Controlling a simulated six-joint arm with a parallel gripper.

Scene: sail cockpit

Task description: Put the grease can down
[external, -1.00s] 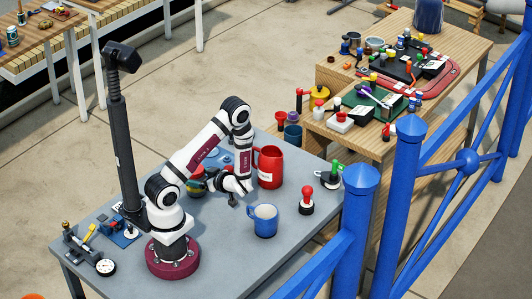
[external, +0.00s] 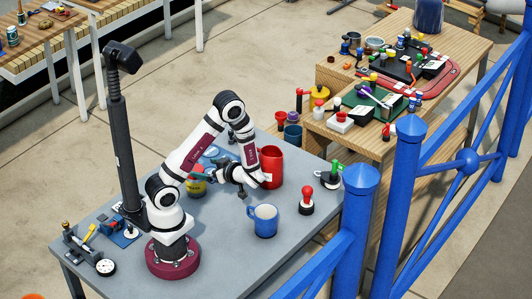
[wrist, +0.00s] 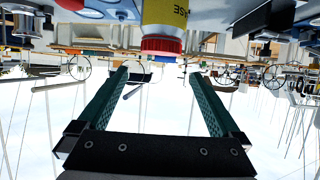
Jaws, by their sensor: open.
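The grease can (external: 197,187) is a yellow can with a red top. It stands upright on the grey table, to the left of my wrist in the external view. In the wrist view, which is upside down, the can (wrist: 170,14) shows its lettering, red cap and blue tip at the top middle. My gripper (wrist: 162,72) is open, with its two teal fingers apart and nothing between them. In the external view my gripper (external: 201,174) points left, at about the height of the can's top. The exact gap to the can is hard to tell.
A red jug (external: 271,167) stands close behind and right of my wrist. A blue mug (external: 264,221) and a red-knobbed item (external: 306,200) are nearer the front right. A green-handled item (external: 332,177) is at the right edge. The front table middle is clear.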

